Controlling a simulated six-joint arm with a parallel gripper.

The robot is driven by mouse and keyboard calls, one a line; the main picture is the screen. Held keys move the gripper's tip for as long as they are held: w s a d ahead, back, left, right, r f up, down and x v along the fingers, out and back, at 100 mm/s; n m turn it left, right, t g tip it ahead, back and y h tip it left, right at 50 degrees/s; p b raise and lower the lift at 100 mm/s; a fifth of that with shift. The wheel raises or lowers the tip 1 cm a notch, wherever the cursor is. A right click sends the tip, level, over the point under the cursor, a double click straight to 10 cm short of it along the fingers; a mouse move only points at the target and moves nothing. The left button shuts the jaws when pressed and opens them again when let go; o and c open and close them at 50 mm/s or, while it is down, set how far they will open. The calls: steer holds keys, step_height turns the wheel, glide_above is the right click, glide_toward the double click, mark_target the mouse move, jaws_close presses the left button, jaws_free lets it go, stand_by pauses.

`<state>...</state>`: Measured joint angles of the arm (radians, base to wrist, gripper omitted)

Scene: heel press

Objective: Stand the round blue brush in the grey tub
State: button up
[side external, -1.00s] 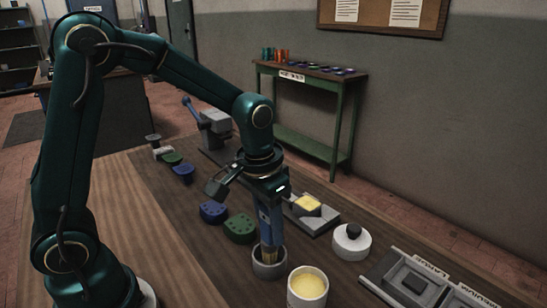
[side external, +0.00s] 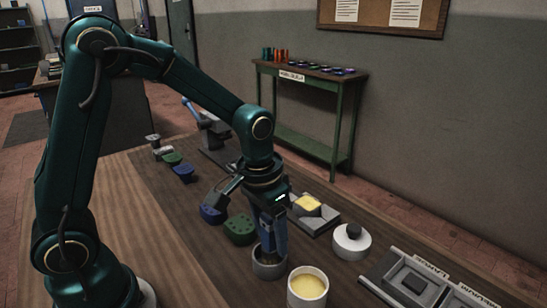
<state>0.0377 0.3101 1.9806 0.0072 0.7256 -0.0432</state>
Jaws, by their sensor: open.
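The grey tub (side external: 269,270) stands on the dark bench top, left of the white pot of yellow contents. The round blue brush (side external: 281,238) is upright or nearly so, its lower end inside the tub. Its bristles are mostly hidden by the tub wall and my fingers. My gripper (side external: 267,240) points down over the tub. It is open, with its fingers close around or beside the brush handle; I cannot tell whether they touch it.
The white pot (side external: 307,289) stands close to the tub's right. A green heel-shaped piece (side external: 240,230) and a blue one (side external: 212,213) lie to the left. A grey holder with a yellow block (side external: 309,204), a white round jar (side external: 351,242) and a labelled tray (side external: 386,266) are to the right.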

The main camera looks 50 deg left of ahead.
steer(key=r, duration=0.3)
steer(key=s+r, duration=0.1)
steer(key=r, duration=0.7)
steer(key=shift+s, duration=0.15)
steer(key=s+a+f+t, duration=0.1)
steer(key=s+t, duration=0.3)
steer(key=s, duration=0.6)
steer(key=shift+s+f, duration=0.25)
steer(key=shift+s, duration=0.05)
